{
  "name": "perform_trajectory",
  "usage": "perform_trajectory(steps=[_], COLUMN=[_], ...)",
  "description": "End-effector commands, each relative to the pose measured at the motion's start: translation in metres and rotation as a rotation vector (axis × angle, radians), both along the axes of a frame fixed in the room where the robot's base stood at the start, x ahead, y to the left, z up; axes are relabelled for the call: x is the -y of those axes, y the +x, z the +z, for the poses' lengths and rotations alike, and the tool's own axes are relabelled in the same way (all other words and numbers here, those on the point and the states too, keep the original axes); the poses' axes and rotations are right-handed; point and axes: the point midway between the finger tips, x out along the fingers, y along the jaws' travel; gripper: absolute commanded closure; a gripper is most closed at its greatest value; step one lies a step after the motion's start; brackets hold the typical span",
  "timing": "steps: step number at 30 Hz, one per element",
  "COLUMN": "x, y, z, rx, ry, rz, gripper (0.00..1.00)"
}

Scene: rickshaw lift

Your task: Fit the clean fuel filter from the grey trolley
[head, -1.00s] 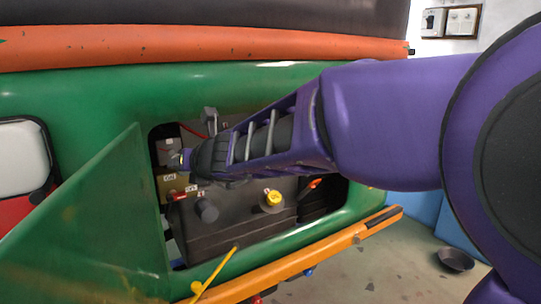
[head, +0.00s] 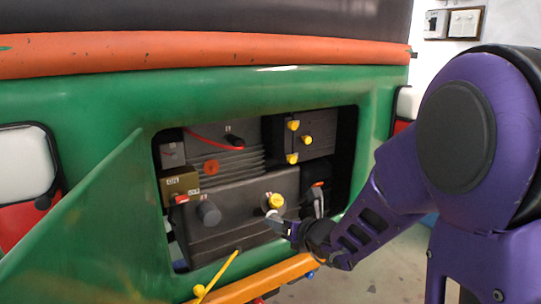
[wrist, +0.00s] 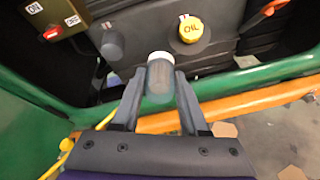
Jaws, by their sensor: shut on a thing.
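My gripper (head: 283,226) is at the lower right of the open engine bay, in front of the dark engine block. It is shut on a small fuel filter (wrist: 160,75), a cloudy grey cylinder with a white end. In the wrist view the two fingers (wrist: 156,92) press it from both sides. In the head view only its pale end (head: 272,216) shows, just below the yellow oil cap. The filter is apart from the fuel tap box (head: 180,184), which has ON and OFF labels and a red lever. The grey trolley is not in view.
The yellow oil cap (wrist: 190,29) and a dark grey knob (wrist: 112,46) stick out of the engine block. The open green flap (head: 85,225) stands at the left. An orange bumper (wrist: 240,108) and a yellow rod (head: 222,271) lie below the bay.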

Motion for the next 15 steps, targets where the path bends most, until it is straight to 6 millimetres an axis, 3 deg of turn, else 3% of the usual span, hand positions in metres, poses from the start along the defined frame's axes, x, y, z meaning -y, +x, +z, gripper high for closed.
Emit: perform_trajectory(steps=[1,3,7,11,15], x=[0.026,0.054,0.093,0.112,0.101], y=[-0.006,-0.015,-0.028,-0.036,-0.033], z=[-0.011,-0.022,-0.034,-0.039,-0.031], rx=[-0.005,-0.006,-0.002,-0.001,-0.010], ry=[0.000,0.001,0.000,0.003,0.049], rz=[-0.042,-0.090,-0.165,-0.208,-0.217], gripper=[1.00,1.00,1.00,1.00,1.00])
